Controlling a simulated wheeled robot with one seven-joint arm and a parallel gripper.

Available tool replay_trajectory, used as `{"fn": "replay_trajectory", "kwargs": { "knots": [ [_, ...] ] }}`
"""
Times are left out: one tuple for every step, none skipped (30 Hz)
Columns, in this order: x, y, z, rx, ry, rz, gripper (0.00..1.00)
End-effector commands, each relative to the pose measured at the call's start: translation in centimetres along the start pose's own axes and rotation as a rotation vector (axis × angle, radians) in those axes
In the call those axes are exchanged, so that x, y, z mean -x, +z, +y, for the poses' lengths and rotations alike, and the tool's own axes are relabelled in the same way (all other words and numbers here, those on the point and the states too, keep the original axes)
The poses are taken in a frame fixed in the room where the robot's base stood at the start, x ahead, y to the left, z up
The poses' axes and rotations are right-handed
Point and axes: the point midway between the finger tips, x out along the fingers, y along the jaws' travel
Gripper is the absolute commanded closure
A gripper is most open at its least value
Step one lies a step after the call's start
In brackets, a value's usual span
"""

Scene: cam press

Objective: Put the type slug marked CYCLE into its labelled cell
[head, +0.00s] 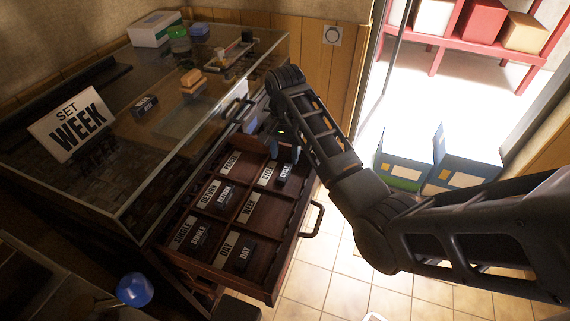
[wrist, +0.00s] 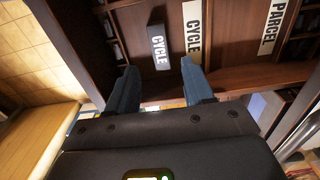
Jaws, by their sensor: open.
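The dark type slug marked CYCLE (wrist: 158,48) lies in the drawer cell labelled CYCLE, beside its pale label (wrist: 192,30). In the head view the slug (head: 285,173) shows at the drawer's far right, next to the CYCLE label (head: 266,175). My gripper (wrist: 158,68) is open, its two blue-grey fingers apart, with the slug just beyond the tips and between them in the picture. No finger visibly touches the slug. In the head view my gripper is partly hidden by my arm.
The open drawer (head: 190,262) has cells labelled PARCEL, RETURN, WEEK, SINGLE and DAY; slugs lie in RETURN, SINGLE and DAY. Another slug (head: 145,105) lies on the glass-topped cabinet (head: 150,150), beside a SET WEEK sign (head: 75,125). Blue boxes (head: 405,150) stand on the floor at right.

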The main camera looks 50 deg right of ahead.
Motion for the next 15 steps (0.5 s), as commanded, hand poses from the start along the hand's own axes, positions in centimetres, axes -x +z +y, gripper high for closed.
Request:
{"fn": "replay_trajectory", "kwargs": {
  "knots": [
    [1.1,0.0,-0.1,0.001,-0.003,0.003,0.48],
    [1.6,0.0,-0.1,0.001,-0.003,0.003,0.48],
    [2.4,-0.1,-0.1,0.001,-0.003,0.003,0.48],
    [2.8,0.0,-0.1,0.001,-0.002,0.003,0.48],
    [3.3,0.0,-0.1,0.001,-0.002,0.003,0.48],
    [4.0,0.0,-0.1,0.001,-0.002,0.002,0.48],
    [4.3,0.0,-0.1,0.001,0.000,0.001,0.48],
    [4.6,0.0,0.0,0.000,0.000,0.001,0.48],
    [4.9,0.0,0.0,0.000,0.000,0.001,0.48],
    [5.1,0.0,0.0,0.000,0.000,0.001,0.48],
    [5.2,0.0,0.0,0.000,0.000,0.001,0.48],
    [5.4,0.0,0.0,0.000,0.000,0.000,0.48],
    [5.4,0.0,0.0,0.000,0.000,0.000,0.48],
    [5.5,0.0,0.0,0.000,0.000,0.000,0.48],
    [5.5,0.0,0.0,0.000,0.000,0.000,0.48]
  ]
}}
